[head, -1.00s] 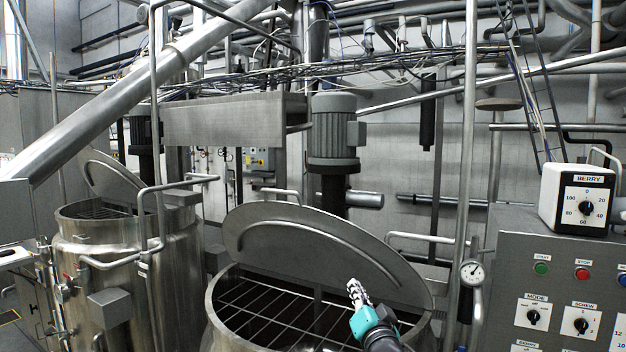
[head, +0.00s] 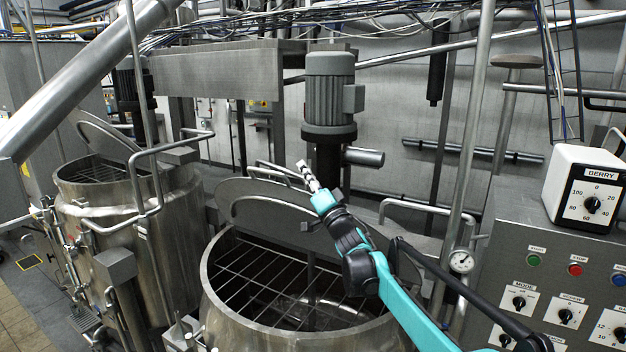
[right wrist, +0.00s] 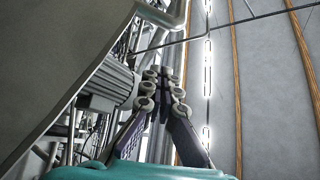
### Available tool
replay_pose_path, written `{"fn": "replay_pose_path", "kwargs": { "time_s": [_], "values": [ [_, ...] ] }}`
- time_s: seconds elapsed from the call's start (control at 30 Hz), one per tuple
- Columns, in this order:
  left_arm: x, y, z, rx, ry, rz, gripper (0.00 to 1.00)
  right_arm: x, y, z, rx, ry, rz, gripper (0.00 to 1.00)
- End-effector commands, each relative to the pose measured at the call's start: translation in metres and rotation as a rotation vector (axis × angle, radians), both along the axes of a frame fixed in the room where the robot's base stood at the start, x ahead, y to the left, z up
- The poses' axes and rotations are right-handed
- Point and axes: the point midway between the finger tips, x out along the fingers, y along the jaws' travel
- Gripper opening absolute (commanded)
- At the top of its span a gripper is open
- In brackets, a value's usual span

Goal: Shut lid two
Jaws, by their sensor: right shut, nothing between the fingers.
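The near mixer (head: 222,297) is a steel vessel with an open top and a wire grid inside. Its round grey lid (head: 236,194) stands raised and tilted at the back of the opening, with a curved bar handle on its face. The farther mixer (head: 105,221) at left also has its lid (head: 103,130) raised. No number shows on either lid. My right gripper (head: 308,177) is shut and empty, near the upper edge of the near lid; I cannot tell whether it touches. It also shows in the right wrist view (right wrist: 161,82). My left gripper is out of view.
A grey motor (head: 330,92) stands behind the near lid. A bent rail (head: 150,180) runs between the mixers. A control panel (head: 540,262) with a BERRY dial box (head: 590,195) is at right, beside a pressure gauge (head: 461,262).

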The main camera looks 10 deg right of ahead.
Motion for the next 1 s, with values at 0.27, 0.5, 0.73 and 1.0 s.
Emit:
{"fn": "replay_pose_path", "kwargs": {
  "time_s": [0.27, 0.5, 0.73, 1.0],
  "values": [
    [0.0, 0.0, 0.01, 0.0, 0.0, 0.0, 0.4, 0.007, 0.025, -0.009, -0.001, 0.0, 0.001, 0.0],
    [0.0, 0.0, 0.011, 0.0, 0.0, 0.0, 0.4, 0.003, 0.033, -0.019, -0.001, 0.0, 0.0, 0.0],
    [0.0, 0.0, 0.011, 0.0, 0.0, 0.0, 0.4, 0.003, 0.033, -0.019, -0.001, 0.0, -0.001, 0.0],
    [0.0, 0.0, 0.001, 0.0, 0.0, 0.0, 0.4, -0.004, 0.038, -0.029, -0.017, -0.021, -0.001, 0.0]
  ]
}}
